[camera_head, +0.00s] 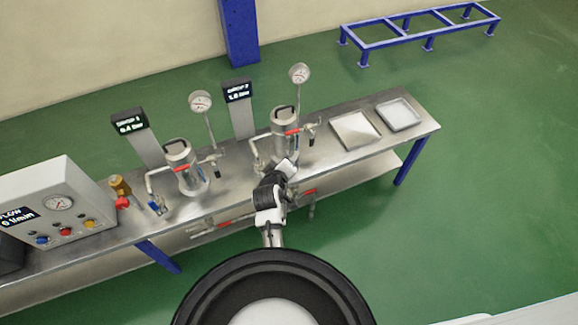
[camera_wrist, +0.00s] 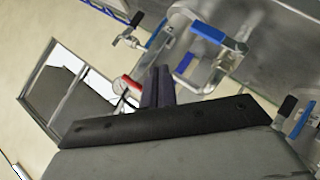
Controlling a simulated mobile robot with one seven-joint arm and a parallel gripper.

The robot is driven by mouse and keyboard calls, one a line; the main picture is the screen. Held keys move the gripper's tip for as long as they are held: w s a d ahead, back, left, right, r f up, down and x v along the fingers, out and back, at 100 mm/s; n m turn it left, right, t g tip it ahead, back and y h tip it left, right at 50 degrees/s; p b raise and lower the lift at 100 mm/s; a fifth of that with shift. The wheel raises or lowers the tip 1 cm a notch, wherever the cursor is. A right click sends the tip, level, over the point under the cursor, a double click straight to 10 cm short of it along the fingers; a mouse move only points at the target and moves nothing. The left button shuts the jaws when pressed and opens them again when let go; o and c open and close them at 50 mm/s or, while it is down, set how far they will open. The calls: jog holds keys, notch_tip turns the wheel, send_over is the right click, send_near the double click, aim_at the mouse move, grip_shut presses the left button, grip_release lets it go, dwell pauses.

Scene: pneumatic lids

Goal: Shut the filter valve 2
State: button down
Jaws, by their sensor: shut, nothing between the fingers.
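The right filter canister (camera_head: 285,130), a metal cylinder with a black top handle, stands on the bench by the sign (camera_head: 237,92) that seems to read DROP 2. A red lever (camera_head: 292,132) lies across its front. I cannot tell for certain which lever is filter valve 2. My gripper (camera_head: 286,166) is just in front of the canister's lower part, and its tips are hard to make out. In the wrist view my dark fingers (camera_wrist: 158,85) are together and empty, with a red lever (camera_wrist: 131,82) beside them and a blue lever (camera_wrist: 185,62) beyond.
A second canister (camera_head: 184,165) stands to the left, with a control box (camera_head: 50,205) farther left. Gauges on thin stems rise behind the canisters. Two shallow trays (camera_head: 355,132) lie at the bench's right end. Pipes with red levers (camera_head: 305,191) run below the bench's front edge.

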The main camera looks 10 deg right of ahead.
jog(key=s+r, duration=0.2)
jog(key=s+d+r, duration=0.1)
jog(key=s+r, duration=0.1)
jog(key=shift+b, duration=0.3)
dwell(0.3)
